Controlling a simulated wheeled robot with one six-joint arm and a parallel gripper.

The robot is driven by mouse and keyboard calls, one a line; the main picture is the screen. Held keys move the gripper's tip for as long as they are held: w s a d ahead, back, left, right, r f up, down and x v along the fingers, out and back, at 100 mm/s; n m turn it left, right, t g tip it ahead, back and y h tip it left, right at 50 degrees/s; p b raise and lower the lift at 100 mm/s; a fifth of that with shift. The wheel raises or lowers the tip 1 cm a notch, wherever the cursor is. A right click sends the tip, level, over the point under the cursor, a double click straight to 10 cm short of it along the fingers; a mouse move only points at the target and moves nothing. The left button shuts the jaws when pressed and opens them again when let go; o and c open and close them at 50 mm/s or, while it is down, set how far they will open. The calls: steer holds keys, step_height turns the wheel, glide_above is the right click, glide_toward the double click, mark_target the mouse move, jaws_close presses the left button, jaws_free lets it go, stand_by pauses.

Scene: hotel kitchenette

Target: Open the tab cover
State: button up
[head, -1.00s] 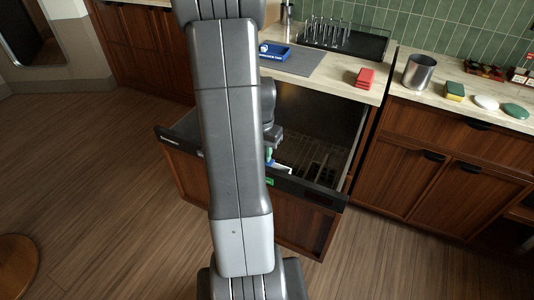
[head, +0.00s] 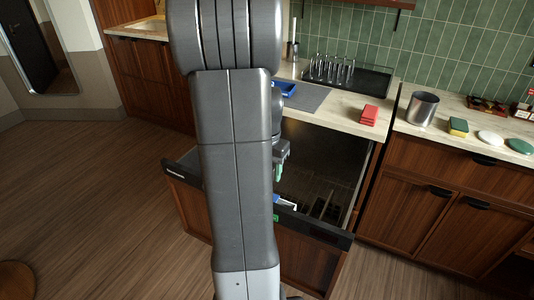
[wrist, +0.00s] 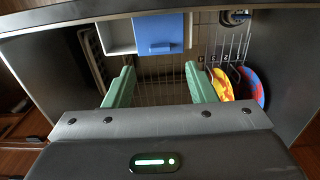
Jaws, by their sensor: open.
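The blue tab cover (wrist: 160,33) sits on a white housing (wrist: 118,36) inside the pulled-out dishwasher drawer, at the top middle of the wrist view. The housing's white-framed recess shows just left of the blue cover. In the head view the white and blue housing (head: 285,202) is small and partly hidden by my arm. My gripper (wrist: 160,87) is open and empty. Its two green fingers are spread wide, pointing toward the housing, with the blue cover between their lines and apart from them. In the head view my gripper (head: 280,170) is above the drawer front, partly hidden by my arm.
The open drawer (head: 330,236) holds a wire rack (wrist: 170,85), with yellow and red-blue dishes (wrist: 251,85) at the right. The counter above carries a blue tray (head: 285,89), red blocks (head: 369,115) and a metal cup (head: 422,108). Floor left of the drawer is clear.

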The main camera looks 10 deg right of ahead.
step_height(320, 180, up, 6)
steer(key=shift+r, duration=0.2)
stand_by(0.4)
step_height(320, 180, down, 14)
steer(key=shift+r, duration=0.1)
steer(key=shift+s+d, duration=0.1)
steer(key=shift+d, duration=0.05)
stand_by(0.6)
